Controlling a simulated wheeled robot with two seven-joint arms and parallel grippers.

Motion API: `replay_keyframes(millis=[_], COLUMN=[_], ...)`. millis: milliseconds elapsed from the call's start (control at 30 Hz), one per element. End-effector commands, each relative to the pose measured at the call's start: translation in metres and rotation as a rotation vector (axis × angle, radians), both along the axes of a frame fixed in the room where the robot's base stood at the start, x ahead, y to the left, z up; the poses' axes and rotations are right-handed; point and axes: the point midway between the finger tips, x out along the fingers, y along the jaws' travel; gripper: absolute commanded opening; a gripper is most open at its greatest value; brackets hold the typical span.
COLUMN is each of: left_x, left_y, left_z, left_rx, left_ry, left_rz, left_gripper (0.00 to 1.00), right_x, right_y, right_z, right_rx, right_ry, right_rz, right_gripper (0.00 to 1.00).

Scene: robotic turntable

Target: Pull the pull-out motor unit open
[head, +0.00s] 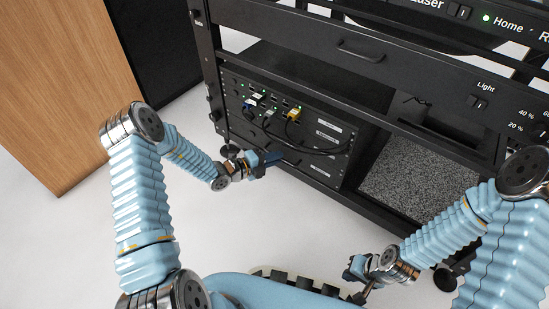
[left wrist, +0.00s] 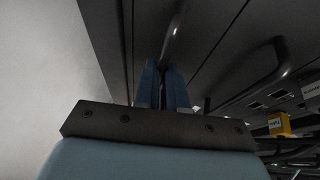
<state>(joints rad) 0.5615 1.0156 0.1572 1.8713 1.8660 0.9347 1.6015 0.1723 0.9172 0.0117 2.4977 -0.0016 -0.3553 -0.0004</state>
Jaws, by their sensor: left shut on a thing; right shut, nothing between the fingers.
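The black front with cables and ports (head: 262,125), low in the rack, appears to be the pull-out motor unit. Its front looks flush with the rack frame. My left gripper (head: 274,158) is at its lower front. In the left wrist view, the blue fingers (left wrist: 163,88) are shut on a thin dark handle bar (left wrist: 174,38) on a dark panel. The fingers hide part of the bar, and the head view does not show the grip clearly. My right gripper (head: 354,272) is shut and empty, low in front of the rack, apart from it.
A handled black drawer front (head: 360,51) is above the cabled front. Loose dark cables (head: 325,150) hang across it. A second handle (left wrist: 270,68) and a yellow plug (left wrist: 279,125) are right of my left fingers. A wooden panel (head: 65,80) stands left; pale floor (head: 265,205) is clear.

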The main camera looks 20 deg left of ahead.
Motion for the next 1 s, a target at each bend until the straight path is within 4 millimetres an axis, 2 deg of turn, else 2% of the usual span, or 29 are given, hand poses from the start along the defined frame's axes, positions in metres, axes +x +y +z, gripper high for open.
replay_keyframes(millis=[367, 567, 767, 1000], left_x=[-0.001, -0.014, -0.050, -0.111], left_y=[0.001, 0.006, 0.020, 0.041], left_z=[0.000, 0.002, 0.004, 0.004], left_rx=[0.001, 0.000, 0.000, -0.001], left_ry=[0.002, 0.004, 0.007, 0.008], left_rz=[0.001, 0.002, 0.005, 0.006], left_gripper=[0.00, 0.00, 0.00, 0.00], right_x=[0.000, 0.000, -0.001, -0.002], right_y=[0.000, 0.000, 0.000, 0.001], right_z=[0.001, 0.009, 0.028, 0.051], right_rx=[0.000, 0.000, 0.001, 0.003], right_ry=[0.000, 0.001, 0.005, 0.011], right_rz=[0.000, 0.000, 0.003, 0.007], right_gripper=[0.00, 0.00, 0.00, 0.00])
